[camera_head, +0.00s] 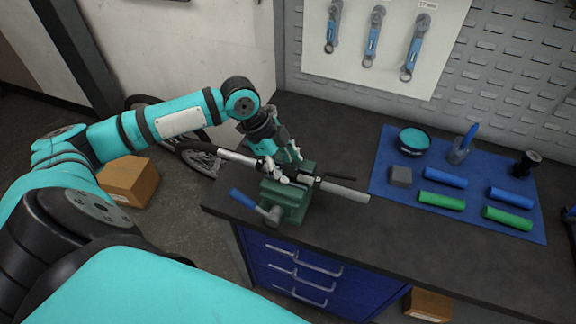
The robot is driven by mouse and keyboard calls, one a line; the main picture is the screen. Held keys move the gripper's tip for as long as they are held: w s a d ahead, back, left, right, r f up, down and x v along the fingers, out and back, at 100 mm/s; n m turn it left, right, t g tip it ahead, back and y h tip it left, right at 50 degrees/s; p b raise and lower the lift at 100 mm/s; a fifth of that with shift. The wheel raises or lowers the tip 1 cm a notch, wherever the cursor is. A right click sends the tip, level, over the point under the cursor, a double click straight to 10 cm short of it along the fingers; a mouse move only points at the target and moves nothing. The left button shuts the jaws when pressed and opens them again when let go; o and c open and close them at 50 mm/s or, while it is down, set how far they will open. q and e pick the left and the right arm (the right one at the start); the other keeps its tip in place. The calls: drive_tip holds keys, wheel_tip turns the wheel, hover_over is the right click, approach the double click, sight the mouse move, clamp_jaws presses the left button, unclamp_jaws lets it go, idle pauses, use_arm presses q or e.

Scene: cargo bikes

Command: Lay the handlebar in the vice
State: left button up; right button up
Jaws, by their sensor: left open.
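The green vice (284,208) stands on the front edge of the dark workbench, with a blue-ended handle sticking out to its left. The handlebar (345,191) is a silvery bar with darker parts. It lies across the top of the vice, sticking out to the right over the bench and to the left past the bench corner. My left gripper (282,166) is open, just above and behind the vice, close to the handlebar. I cannot tell whether its fingers touch the bar. The gripper partly hides the bar's middle. My right gripper is not in view.
Wrenches hang on the wall panel.

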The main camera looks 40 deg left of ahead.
use_arm(q)
drive_tip(key=v, duration=1.1)
drive_tip(key=shift+s+r, duration=0.1)
